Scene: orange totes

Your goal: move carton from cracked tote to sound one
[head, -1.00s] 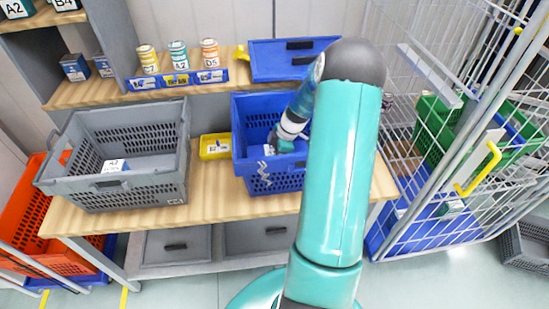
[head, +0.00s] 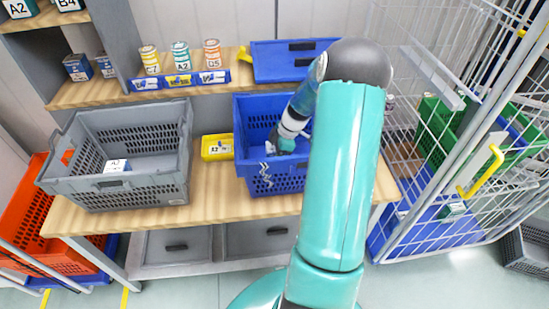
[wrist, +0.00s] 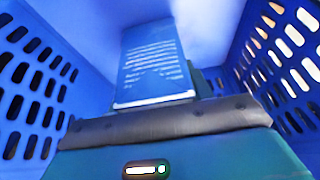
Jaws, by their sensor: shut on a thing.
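The blue tote (head: 242,130) stands on the bench with a pale zigzag mark like a crack on its front wall. My gripper (head: 273,146) reaches down inside it, its tips partly hidden by the front wall. In the wrist view my gripper (wrist: 158,108) is shut on a blue carton (wrist: 153,62) with lines of pale print, and perforated blue walls stand on both sides. I cannot tell whether the carton touches the tote floor. The grey tote (head: 160,183) stands at the left and shows no crack.
A small white-and-blue carton (head: 116,166) lies in the grey tote; the rest of its floor is clear. A yellow bin (head: 217,148) stands between the totes. A shelf with cans (head: 180,58) is behind, and a wire cage (head: 450,130) is at the right.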

